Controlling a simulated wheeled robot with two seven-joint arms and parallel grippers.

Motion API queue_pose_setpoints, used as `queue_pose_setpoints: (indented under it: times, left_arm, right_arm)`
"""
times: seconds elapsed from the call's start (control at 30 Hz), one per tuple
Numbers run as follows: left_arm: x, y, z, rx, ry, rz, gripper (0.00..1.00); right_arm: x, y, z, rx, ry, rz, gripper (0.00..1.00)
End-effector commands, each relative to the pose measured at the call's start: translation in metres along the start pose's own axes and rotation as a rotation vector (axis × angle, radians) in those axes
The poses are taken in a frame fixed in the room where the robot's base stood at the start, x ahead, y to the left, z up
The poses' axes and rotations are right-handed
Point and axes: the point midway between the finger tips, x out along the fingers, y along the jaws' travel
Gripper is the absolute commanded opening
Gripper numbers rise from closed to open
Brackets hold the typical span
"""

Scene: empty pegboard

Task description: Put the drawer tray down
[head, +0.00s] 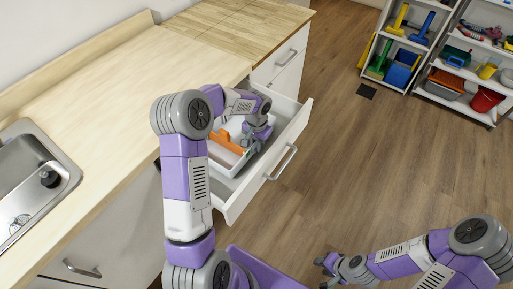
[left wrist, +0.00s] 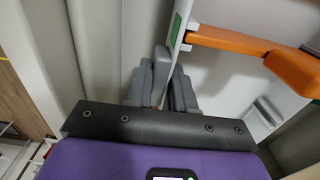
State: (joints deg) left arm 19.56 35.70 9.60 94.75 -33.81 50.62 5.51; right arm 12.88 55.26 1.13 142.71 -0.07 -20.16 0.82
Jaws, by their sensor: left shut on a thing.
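The drawer tray (head: 228,163) is a light grey-white tray with an orange bar (head: 224,141) across it. It lies inside the open drawer (head: 262,178) in the head view, partly hidden by my left arm. My left gripper (head: 252,143) reaches down into the drawer and is shut on the tray's side wall. In the left wrist view, the grey fingers (left wrist: 164,82) pinch the thin wall, with the orange bar (left wrist: 245,43) to their right. I cannot tell whether the tray touches the drawer floor. My right gripper (head: 324,272) hangs over the floor, its fingers apart and empty.
A wooden counter (head: 105,100) with a steel sink (head: 30,185) is on the left, above the drawer. Shelves (head: 455,85) with tools and buckets stand at the back right. The wooden floor (head: 335,140) between is clear, apart from a small dark square.

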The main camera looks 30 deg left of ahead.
Motion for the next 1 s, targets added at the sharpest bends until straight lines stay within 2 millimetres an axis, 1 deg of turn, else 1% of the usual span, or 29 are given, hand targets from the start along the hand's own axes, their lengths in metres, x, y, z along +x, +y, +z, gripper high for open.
queue_pose_setpoints:
  times: [0.03,0.1,0.43,0.47,0.6,0.87,0.93,1.0]
  left_arm:
    - [0.012,0.000,0.001,0.000,-0.003,0.001,0.00]
    - [0.020,0.000,0.001,-0.001,-0.002,0.001,0.00]
    - [0.022,0.000,0.000,0.000,0.001,0.000,0.00]
    - [0.023,0.000,0.000,-0.001,0.000,0.001,0.26]
    - [0.022,0.000,0.000,0.000,0.000,0.001,0.48]
    - [0.022,0.000,0.000,-0.001,0.000,0.001,0.49]
    - [0.020,0.000,0.000,-0.001,0.000,0.000,0.49]
    - [0.013,0.000,0.000,-0.001,0.001,-0.001,0.49]
  right_arm:
    - [0.004,0.002,0.000,0.000,0.000,0.000,0.39]
    - [0.006,0.002,0.000,0.000,0.000,0.000,0.39]
    - [0.006,0.002,0.000,0.000,0.000,0.000,0.39]
    - [0.006,0.002,0.000,0.000,0.000,0.000,0.39]
    - [0.006,0.002,0.000,0.000,0.000,0.000,0.39]
    - [0.006,0.002,0.000,0.000,0.000,0.000,0.39]
    - [0.004,0.002,0.000,0.000,0.000,0.000,0.39]
    - [0.003,0.001,0.000,0.000,0.000,0.000,0.39]
